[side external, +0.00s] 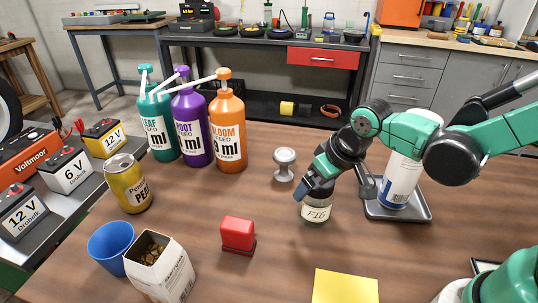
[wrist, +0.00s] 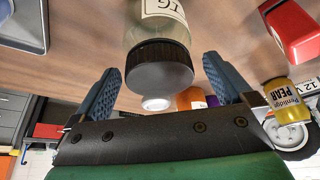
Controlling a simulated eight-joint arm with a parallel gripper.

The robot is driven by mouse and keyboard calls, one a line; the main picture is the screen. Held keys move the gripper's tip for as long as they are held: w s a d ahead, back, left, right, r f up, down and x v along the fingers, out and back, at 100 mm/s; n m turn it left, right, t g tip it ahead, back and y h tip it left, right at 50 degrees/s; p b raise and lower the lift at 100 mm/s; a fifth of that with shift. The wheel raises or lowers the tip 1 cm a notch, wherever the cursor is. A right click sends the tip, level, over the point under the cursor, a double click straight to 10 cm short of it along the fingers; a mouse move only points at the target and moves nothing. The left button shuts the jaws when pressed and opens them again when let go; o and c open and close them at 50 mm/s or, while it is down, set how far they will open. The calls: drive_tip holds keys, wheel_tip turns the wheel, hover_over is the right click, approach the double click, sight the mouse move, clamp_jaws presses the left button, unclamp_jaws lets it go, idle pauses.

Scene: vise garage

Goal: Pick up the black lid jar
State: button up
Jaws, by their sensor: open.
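The jar with the black lid stands upright on the wooden table. In the side view its body (side external: 316,210) carries a label reading "FIG", and my gripper hides its top. In the wrist view the black lid (wrist: 160,66) shows between and just beyond the fingers. My gripper (side external: 310,188) is over the jar in the side view. In the wrist view its two blue fingers (wrist: 158,82) are spread apart, one on each side of the lid, with a visible gap to it. Nothing is held.
A grey tray (side external: 413,214) with a white bottle (side external: 398,178) stands close on the jar's right. A grey knob-shaped object (side external: 284,165) and a red block (side external: 238,234) stand to its left. A yellow sheet (side external: 346,287) lies in front. Three pump bottles (side external: 192,125) stand farther back left.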

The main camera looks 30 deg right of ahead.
clamp_jaws()
idle(0.4)
drive_tip(key=shift+r, duration=0.1)
